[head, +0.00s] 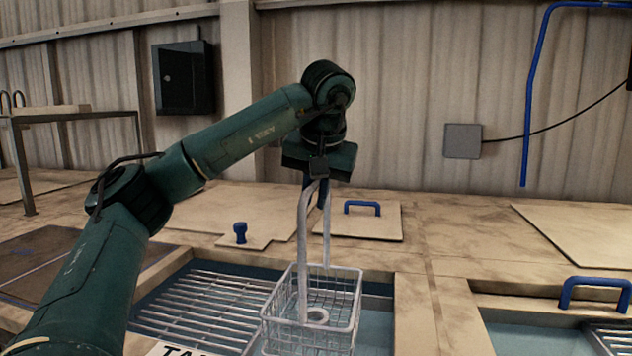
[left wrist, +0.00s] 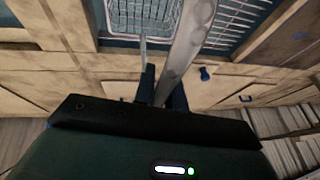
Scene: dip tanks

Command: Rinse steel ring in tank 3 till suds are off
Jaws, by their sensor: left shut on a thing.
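A wire basket (head: 357,300) with a tall pale handle (head: 303,240) hangs upright at the tank opening in the lower middle of the head view. A pale steel ring (head: 318,315) lies inside it; suds on it are too small to tell. My left gripper (head: 318,190) is above the basket, shut on the handle's top. In the left wrist view the fingers (left wrist: 163,90) close around the handle (left wrist: 190,45), with part of the basket (left wrist: 118,18) beyond. I cannot tell whether the basket's bottom touches the water. The tank's label is cut off after "TA". My right gripper is out of view.
A slatted rack (head: 205,300) covers the tank's left part. Behind are a lid with a blue handle (head: 362,208) and a blue knob (head: 240,233). Another tank with a blue handle (head: 595,292) is at right. A blue pipe (head: 533,90) hangs at the wall.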

